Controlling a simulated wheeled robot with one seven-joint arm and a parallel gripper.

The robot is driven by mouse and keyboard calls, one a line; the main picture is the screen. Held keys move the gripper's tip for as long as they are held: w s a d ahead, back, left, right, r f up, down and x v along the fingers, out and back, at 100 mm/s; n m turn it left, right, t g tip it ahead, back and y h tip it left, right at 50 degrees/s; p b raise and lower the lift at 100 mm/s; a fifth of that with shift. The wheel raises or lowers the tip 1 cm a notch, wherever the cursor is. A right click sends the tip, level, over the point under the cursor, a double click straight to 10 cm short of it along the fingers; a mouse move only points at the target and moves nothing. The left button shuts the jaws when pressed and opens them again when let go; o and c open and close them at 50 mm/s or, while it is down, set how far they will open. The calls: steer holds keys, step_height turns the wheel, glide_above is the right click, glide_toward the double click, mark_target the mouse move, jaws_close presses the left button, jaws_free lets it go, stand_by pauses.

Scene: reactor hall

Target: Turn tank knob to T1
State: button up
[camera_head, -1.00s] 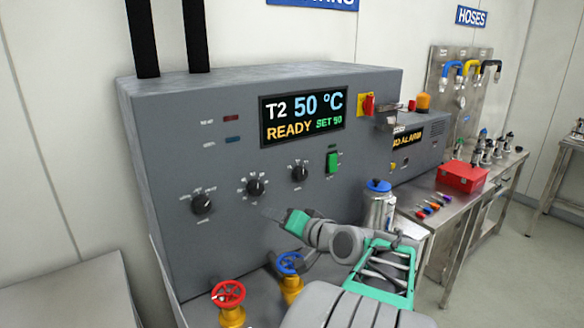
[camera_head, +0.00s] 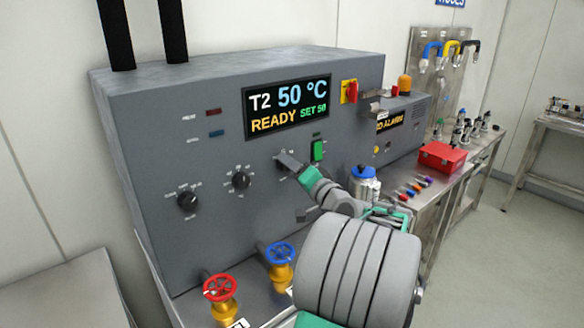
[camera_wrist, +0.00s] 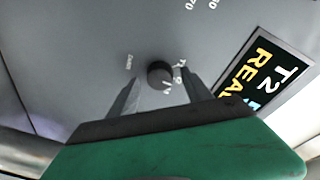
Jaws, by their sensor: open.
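The tank knob is a small dark round knob (camera_wrist: 158,73) on the grey panel (camera_head: 140,150). Small labels stand around it, too small to read surely. In the wrist view my gripper (camera_wrist: 161,82) is open, with one finger on each side of the knob. Whether the fingers touch it I cannot tell. In the head view my gripper (camera_head: 288,161) is at the rightmost knob position and mostly hides that knob. The display (camera_head: 287,107) reads T2, 50 °C, READY, SET 50.
Two other black knobs, a middle one (camera_head: 240,180) and a left one (camera_head: 187,200), sit left of my gripper. Red (camera_head: 219,288) and blue (camera_head: 280,254) valve wheels and a blue-capped bottle (camera_head: 364,184) stand below.

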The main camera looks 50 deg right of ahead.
steer(key=shift+c, duration=0.6)
jaws_close()
